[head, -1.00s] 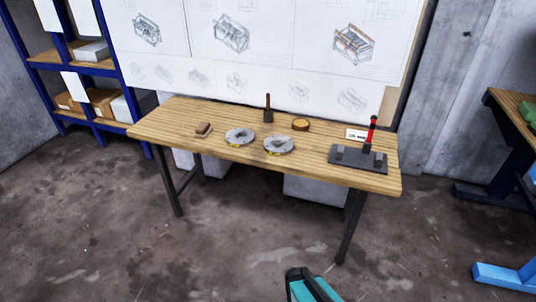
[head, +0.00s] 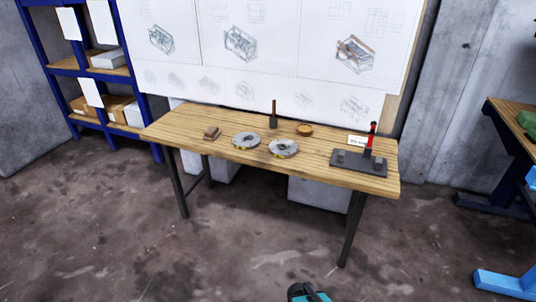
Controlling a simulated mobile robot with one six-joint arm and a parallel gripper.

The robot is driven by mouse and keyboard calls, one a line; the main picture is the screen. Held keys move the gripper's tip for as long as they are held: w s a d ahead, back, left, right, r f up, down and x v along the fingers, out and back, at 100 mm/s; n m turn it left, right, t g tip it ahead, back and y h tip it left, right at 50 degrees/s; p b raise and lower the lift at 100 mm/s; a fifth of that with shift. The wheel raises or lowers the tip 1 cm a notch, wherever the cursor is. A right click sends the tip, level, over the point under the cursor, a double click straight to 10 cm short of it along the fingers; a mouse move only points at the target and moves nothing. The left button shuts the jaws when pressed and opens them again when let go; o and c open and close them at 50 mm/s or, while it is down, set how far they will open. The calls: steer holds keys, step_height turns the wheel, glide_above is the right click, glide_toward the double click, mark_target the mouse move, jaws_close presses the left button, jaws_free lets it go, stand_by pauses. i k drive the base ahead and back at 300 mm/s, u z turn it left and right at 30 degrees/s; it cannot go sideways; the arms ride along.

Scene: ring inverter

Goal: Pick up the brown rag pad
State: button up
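The brown rag pad (head: 211,132) is a small brown block lying near the left end of the wooden table (head: 310,170). My gripper (head: 307,292) shows only in part at the bottom edge of the head view, teal and black. It is low in front of the table and well apart from the pad. Its fingers are not clear enough to tell open from shut.
Two grey discs (head: 246,141) (head: 284,148) lie right of the pad. Behind are a dark upright tool (head: 274,115) and a round brown dish (head: 305,129). A dark plate with a red-handled lever (head: 371,140) stands at right. The floor in front is clear.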

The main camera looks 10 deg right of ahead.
mark_target(213, 132)
steer(key=u, duration=0.1)
steer(key=i, duration=0.95)
steer(key=z, duration=0.05)
